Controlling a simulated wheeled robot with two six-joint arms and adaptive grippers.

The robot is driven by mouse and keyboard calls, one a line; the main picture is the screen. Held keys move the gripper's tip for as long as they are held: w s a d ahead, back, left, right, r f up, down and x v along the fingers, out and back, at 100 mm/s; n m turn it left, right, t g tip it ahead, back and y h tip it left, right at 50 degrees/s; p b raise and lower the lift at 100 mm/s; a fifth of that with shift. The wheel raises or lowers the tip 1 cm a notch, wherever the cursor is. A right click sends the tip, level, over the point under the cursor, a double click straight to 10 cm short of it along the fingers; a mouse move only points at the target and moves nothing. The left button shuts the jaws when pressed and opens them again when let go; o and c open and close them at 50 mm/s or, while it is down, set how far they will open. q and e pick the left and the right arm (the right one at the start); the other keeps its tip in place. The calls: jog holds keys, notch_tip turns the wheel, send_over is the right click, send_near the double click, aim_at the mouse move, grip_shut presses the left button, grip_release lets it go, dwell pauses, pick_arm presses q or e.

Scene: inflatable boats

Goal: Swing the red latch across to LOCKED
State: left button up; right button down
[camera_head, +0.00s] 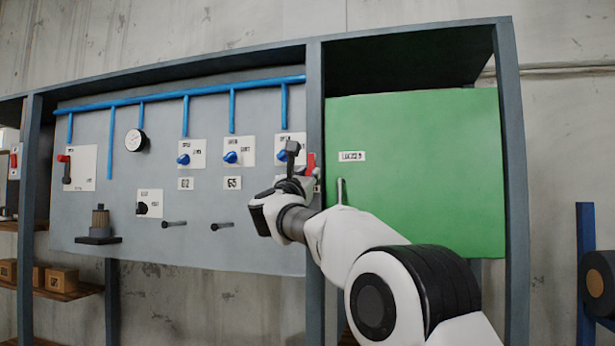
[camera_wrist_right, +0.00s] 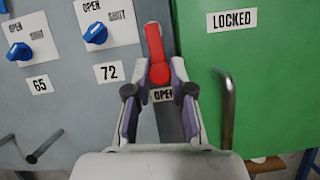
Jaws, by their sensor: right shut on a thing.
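The red latch (camera_wrist_right: 155,45) stands almost upright on the grey post at the left edge of the green door (camera_wrist_right: 260,85). A label partly hidden by my fingers, reading OPEN (camera_wrist_right: 162,95), is just below it. The LOCKED label (camera_wrist_right: 232,19) is on the door, to the right of the latch. My right gripper (camera_wrist_right: 160,78) is shut on the latch's rounded lower end, with a finger on each side. In the head view the latch (camera_head: 311,164) shows beside my right gripper (camera_head: 294,167), which partly covers it. My left gripper is out of view.
A metal door handle (camera_wrist_right: 228,105) sticks out just right of my right gripper. Blue knobs (camera_head: 231,157) and dark pegs (camera_head: 221,226) project from the grey panel (camera_head: 260,255) to the left. Shelves with boxes (camera_head: 62,279) are at the far left.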

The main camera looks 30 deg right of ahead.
jog(key=shift+s+d+n, duration=0.15)
jog(key=shift+n, duration=0.15)
jog(key=n+t, duration=0.1)
jog(key=n, duration=0.1)
jog(key=s+n+y+b, duration=0.1)
jog(key=n, duration=0.1)
jog(key=d+n+t+y+b, duration=0.1)
jog(key=n, duration=0.1)
jog(key=shift+s+r+t, duration=0.2)
jog(key=shift+r+t, duration=0.1)
jog(key=n, duration=0.1)
jog(key=y, duration=0.1)
jog(key=n, duration=0.1)
jog(key=shift+s+d+r+n, duration=0.25)
jog(key=shift+d+r+n, duration=0.05)
jog(key=n+y, duration=0.1)
jog(key=n, duration=0.2)
jog(key=s+r+n+y+p, duration=0.1)
jog(key=n+y, duration=0.1)
jog(key=n, duration=0.1)
jog(key=d+r+n+t+y+p, duration=0.1)
jog(key=n, duration=0.2)
jog(key=shift+s+r+y, duration=0.15)
jog(key=shift+y, duration=0.15)
jog(key=shift+r+n+g+y, duration=0.15)
jog(key=shift+r+n+y, duration=0.15)
jog(key=shift+n, duration=0.7)
jog(key=shift+r+n+g+y, duration=0.2)
jog(key=shift+r+n, duration=0.15)
jog(key=shift+n, duration=0.65)
